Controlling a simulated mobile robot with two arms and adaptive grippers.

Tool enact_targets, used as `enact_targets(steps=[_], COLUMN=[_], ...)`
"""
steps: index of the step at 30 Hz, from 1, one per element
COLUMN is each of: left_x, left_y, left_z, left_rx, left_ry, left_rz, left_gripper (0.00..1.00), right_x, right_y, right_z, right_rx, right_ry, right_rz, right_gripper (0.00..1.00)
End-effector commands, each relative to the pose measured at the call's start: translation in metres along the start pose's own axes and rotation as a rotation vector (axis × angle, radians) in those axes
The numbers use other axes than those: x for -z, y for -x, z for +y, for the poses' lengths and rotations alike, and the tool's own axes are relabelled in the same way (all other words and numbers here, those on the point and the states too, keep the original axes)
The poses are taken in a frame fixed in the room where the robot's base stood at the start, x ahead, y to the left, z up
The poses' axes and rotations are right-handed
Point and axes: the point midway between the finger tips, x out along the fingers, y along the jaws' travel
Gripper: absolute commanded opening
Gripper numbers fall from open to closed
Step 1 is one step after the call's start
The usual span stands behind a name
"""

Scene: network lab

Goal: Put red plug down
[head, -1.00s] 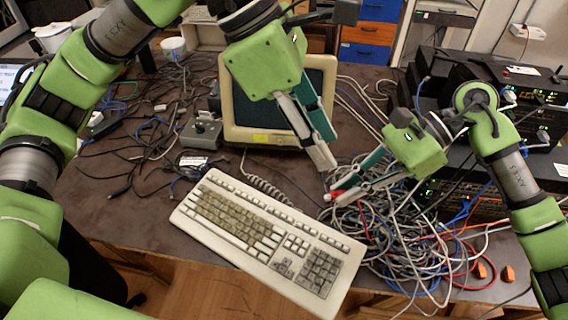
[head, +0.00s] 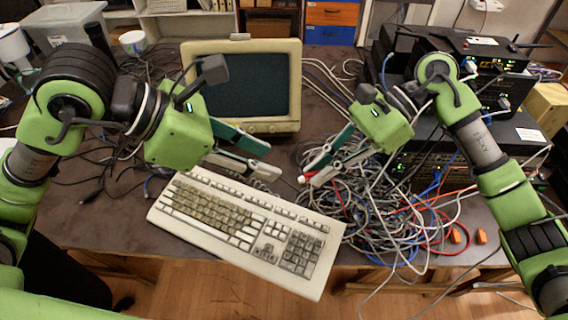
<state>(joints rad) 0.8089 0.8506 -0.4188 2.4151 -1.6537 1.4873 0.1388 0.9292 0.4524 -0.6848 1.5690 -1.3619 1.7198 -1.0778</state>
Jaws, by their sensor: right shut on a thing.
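My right gripper (head: 309,175) is shut on a small red plug (head: 302,179) at its fingertips, above the left edge of the cable tangle. Much of the plug is hidden by the fingers. My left gripper (head: 273,160) is open, with nothing visible between its fingers. It is above the back edge of the keyboard, to the left of the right gripper, with a small gap between the two sets of fingertips.
A beige keyboard (head: 245,233) lies in front of the grippers and an old monitor (head: 240,88) stands behind. A large cable tangle (head: 375,205) covers the right. Network boxes (head: 468,77) are stacked at the far right. Bare tabletop (head: 105,212) shows at the left.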

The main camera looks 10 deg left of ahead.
Motion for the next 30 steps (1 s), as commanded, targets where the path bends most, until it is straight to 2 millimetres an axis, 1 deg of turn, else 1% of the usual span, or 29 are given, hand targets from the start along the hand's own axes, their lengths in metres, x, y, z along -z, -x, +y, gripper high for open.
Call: enact_targets(steps=[1,3,9,12,15,21,28,29,30], left_x=[0.0,-0.001,0.0,0.0,0.0,0.0,0.0,0.0,0.0], left_y=[-0.01,-0.024,-0.062,-0.076,-0.087,-0.095,-0.095,-0.095,-0.095], left_z=[-0.002,-0.001,-0.002,-0.001,-0.001,0.0,0.0,0.0,0.0], left_rx=[0.007,0.006,0.006,0.004,0.003,0.001,0.001,0.001,0.001], left_ry=[0.0,0.001,0.001,0.001,0.0,0.0,0.0,0.0,0.0], left_rz=[0.0,-0.001,0.001,0.0,0.0,0.001,0.001,0.001,0.001], left_gripper=[0.31,0.31,0.31,0.31,0.31,0.31,0.31,0.23,0.12], right_x=[0.0,0.0,0.0,0.0,0.0,0.0,0.0,0.0,0.0], right_y=[0.0,0.0,0.0,0.0,0.0,0.0,0.0,0.0,0.0], right_z=[0.0,0.0,0.0,0.0,0.0,0.0,0.0,0.0,0.0], right_rx=[0.0,0.0,0.0,0.0,0.0,0.0,0.0,0.0,0.0], right_ry=[0.0,0.0,0.0,0.0,0.0,0.0,0.0,0.0,0.0], right_rz=[0.0,0.0,0.0,0.0,0.0,0.0,0.0,0.0,0.0], right_gripper=[0.0,0.0,0.0,0.0,0.0,0.0,0.0,0.0,0.0])
